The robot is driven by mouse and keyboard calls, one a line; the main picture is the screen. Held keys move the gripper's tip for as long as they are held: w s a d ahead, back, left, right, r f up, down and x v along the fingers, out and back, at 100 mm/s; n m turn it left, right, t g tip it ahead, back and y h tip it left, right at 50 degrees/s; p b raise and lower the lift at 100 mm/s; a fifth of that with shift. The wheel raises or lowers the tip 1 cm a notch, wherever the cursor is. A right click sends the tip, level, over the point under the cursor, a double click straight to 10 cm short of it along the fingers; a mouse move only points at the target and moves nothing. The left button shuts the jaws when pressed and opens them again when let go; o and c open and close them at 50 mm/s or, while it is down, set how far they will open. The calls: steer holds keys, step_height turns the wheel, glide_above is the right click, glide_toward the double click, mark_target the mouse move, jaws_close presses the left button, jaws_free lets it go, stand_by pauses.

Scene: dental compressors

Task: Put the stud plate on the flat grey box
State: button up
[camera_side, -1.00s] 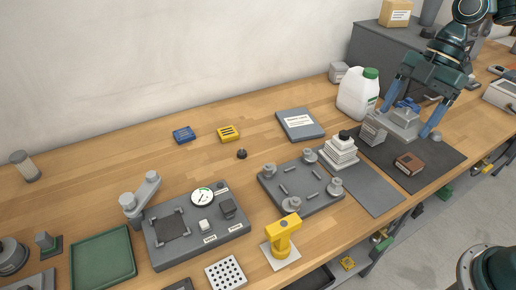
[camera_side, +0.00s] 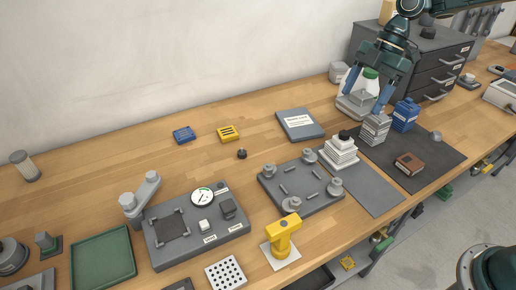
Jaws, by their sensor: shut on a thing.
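My gripper (camera_side: 364,96) is at the upper right, above the back of the bench, with its fingers shut on a light grey plate with a raised block on top, which looks like the stud plate (camera_side: 356,107). The plate is held roughly level in front of the white jug, and its underside is hidden. The flat grey box (camera_side: 300,132) with a white label lies on the wooden bench to the left of the gripper, apart from it. Nothing rests on its top.
The white jug with a green cap (camera_side: 370,74) stands behind the held plate. A white stack with a black knob (camera_side: 341,149), a ribbed grey block (camera_side: 375,130) and a blue bottle (camera_side: 405,115) stand nearby. Bare wood lies left of the box.

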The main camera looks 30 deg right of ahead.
glide_above(309, 133)
steer(key=d, duration=0.1)
step_height(309, 133, down, 8)
steer(key=shift+d+f, duration=0.15)
steer(key=shift+f, duration=3.8)
steer(key=shift+f, duration=0.1)
steer(key=o, duration=1.2)
steer(key=shift+v, duration=6.1)
